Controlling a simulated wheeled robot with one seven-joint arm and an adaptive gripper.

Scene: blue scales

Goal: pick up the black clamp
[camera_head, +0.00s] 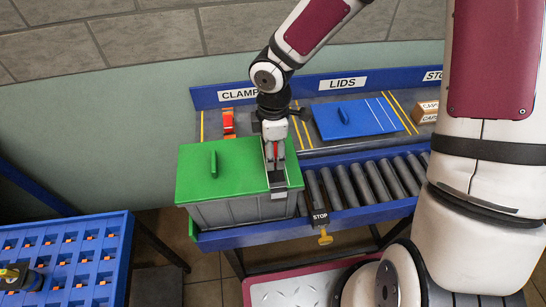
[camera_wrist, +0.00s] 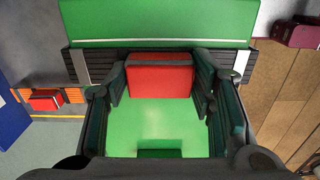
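My gripper (camera_head: 274,152) points down over the right part of a green-lidded grey box, with its fingers on both sides of a red part. The wrist view shows this red block (camera_wrist: 160,75) close between my fingertips (camera_wrist: 160,88). The red block seems to belong to the black clamp (camera_wrist: 103,60), a dark ridged body with grey ends that stretches behind the fingers. In the head view the clamp's grey and black lower part (camera_head: 278,183) shows just below my gripper, at the lid's right side. I cannot tell whether it touches the lid.
The green lid (camera_head: 215,170) has a raised handle; the grey box (camera_head: 235,212) sits on the blue-framed roller conveyor (camera_head: 360,185). Behind are another red-orange clamp (camera_head: 228,122) and a blue lid (camera_head: 352,118). A STOP lever (camera_head: 320,217) is right of the box. A blue rack (camera_head: 75,255) stands lower left.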

